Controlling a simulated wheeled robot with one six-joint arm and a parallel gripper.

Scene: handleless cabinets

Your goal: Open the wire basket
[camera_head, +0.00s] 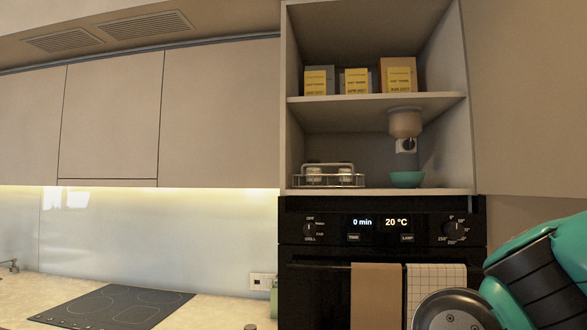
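The wire basket (328,182) stands on the lower shelf of the open cabinet niche, at its left side, above the oven. It is a low metal wire frame with a raised bar or handle, and a few small pale items sit in it. At this size I cannot tell whether it has a lid or a moving part. My teal and black arm shows at the lower right, in front of the oven's right side and well apart from the basket. My gripper is not in view.
A teal bowl (407,179) stands right of the basket, under a brown hanging container (405,122). Below is the black oven (318,260) with a brown towel (376,297). A cooktop (115,305) lies left.

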